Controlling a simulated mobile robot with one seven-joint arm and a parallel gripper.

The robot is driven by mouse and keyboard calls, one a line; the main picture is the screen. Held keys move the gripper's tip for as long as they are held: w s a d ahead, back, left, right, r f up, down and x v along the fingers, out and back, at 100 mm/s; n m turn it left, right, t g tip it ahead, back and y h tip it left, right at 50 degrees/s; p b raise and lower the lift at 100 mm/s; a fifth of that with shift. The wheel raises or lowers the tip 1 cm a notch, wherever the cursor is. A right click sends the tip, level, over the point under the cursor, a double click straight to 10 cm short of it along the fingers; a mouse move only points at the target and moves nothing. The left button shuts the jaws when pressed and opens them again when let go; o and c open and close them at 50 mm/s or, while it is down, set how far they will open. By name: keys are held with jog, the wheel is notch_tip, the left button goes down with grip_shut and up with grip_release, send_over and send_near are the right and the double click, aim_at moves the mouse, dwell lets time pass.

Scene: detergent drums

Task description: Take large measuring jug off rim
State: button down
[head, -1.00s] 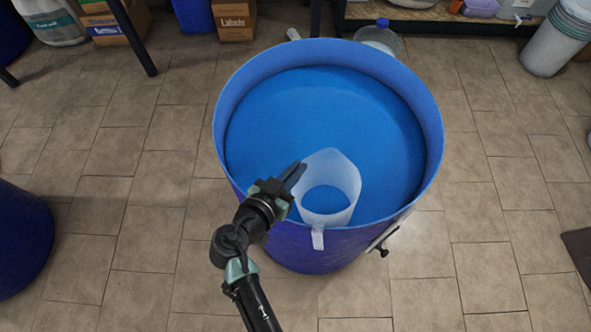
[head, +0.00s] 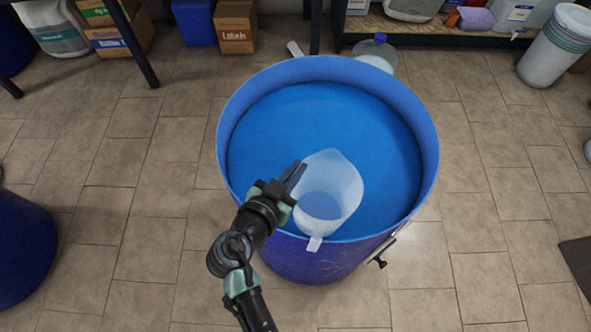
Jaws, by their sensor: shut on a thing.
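The large measuring jug (head: 335,190) is translucent white, near the front rim of the blue drum (head: 428,135). Its mouth faces up toward the camera, with the spout at the back and the handle (head: 314,244) reaching over the front rim. I cannot tell whether the handle still touches the rim. My gripper (head: 293,175) comes in from the lower left and is shut on the jug's left wall. The jug's underside and the far finger's contact are hidden.
Blue liquid (head: 300,125) fills the drum inside the rim. A tap (head: 380,262) sticks out at the drum's front right. A clear bottle (head: 376,52) stands behind it, and another blue drum (head: 22,250) is at the left. Tiled floor lies open on both sides.

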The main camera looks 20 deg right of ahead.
jog(key=shift+r+p, duration=2.45)
jog(key=shift+r, duration=1.65)
notch_tip(320, 180, up, 5)
jog(key=p, duration=0.3)
jog(key=shift+r, duration=0.15)
